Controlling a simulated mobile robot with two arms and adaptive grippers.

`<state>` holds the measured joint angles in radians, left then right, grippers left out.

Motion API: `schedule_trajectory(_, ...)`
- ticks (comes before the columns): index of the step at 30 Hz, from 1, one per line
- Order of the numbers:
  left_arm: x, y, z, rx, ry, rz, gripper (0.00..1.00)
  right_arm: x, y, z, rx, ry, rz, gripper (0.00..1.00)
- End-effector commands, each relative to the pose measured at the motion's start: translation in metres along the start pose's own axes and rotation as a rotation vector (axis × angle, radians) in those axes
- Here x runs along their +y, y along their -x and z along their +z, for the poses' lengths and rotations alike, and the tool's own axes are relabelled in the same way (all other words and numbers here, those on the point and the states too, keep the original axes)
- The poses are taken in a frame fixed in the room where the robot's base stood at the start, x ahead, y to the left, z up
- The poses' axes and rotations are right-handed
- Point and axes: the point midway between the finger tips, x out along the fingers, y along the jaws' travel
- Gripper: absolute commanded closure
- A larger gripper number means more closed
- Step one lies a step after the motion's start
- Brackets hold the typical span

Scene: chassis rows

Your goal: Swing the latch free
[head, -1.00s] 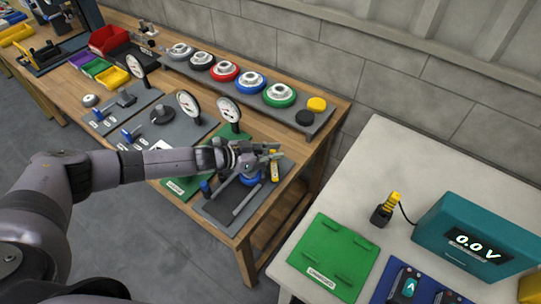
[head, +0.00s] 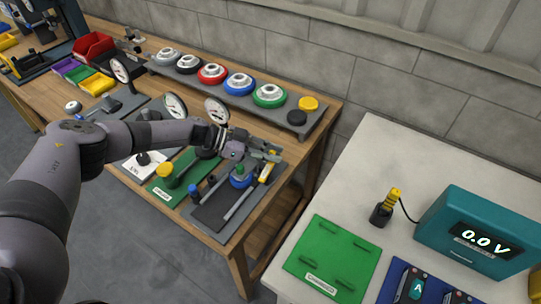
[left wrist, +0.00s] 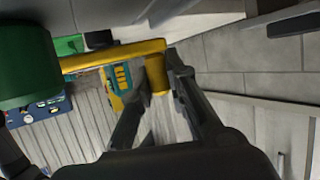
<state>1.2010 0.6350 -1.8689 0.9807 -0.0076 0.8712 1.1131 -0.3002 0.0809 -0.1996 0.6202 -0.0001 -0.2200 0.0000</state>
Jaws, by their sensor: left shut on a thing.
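The yellow latch (head: 267,170) stands at the right of a dark grey plate (head: 212,214) near the workbench's right end. In the left wrist view it is a yellow bar with a thicker round end (left wrist: 156,74). My left gripper (head: 270,157) is at the top of the latch, its fingers shut on that round end. A blue round part with a green top (head: 240,171) sits beside the latch; the green top fills the left of the wrist view (left wrist: 28,62). The gripper partly hides the latch in the head view. My right gripper is not in view.
A rack with coloured rings (head: 269,95) runs along the bench's back. The white table (head: 370,160) at right carries a green plate (head: 330,258) and a teal meter reading 0.0 V (head: 470,232).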

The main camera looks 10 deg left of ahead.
Motion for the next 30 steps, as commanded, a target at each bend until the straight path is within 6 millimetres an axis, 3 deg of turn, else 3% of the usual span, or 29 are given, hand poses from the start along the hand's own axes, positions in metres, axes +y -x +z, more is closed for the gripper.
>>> schedule_trajectory(13,-0.0004,-0.0008,-0.0026,0.005,-0.003,0.007,1.0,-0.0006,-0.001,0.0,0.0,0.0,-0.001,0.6)
schedule_trajectory(14,-0.0004,-0.0009,-0.0027,0.005,-0.003,0.007,0.84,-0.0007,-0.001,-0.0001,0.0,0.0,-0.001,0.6)
schedule_trajectory(21,0.0,-0.0009,-0.0016,0.003,-0.003,0.007,0.68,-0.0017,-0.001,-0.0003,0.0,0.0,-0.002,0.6)
schedule_trajectory(30,0.0002,-0.0006,-0.0007,0.002,-0.003,0.007,0.65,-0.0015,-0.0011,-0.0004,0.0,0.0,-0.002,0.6)
